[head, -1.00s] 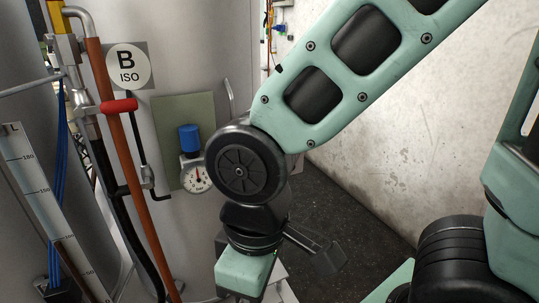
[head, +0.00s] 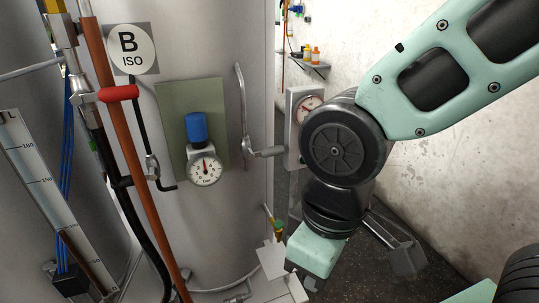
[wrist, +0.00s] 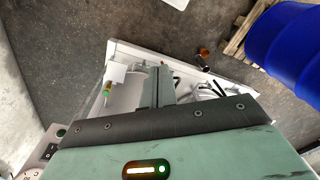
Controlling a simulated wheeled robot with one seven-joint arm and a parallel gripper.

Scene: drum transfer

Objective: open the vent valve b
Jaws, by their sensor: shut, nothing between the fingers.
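A steel tank carries a round plate marked B ISO (head: 131,47) in the head view. Below it are a red-handled valve (head: 119,93) on the pipework and a small valve with a black bent handle (head: 152,166). No label reading vent shows, so I cannot tell which fitting is vent valve b. A small fitting with a green knob (head: 279,227) stands beside a white plate; a green knob also shows in the wrist view (wrist: 107,89). My gripper (wrist: 157,88) is shut and empty, above a white surface.
A blue-capped regulator with a gauge (head: 205,168) sits on the tank's green panel, left of a bent grey handle (head: 242,105). A second gauge (head: 308,108) stands behind my arm.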

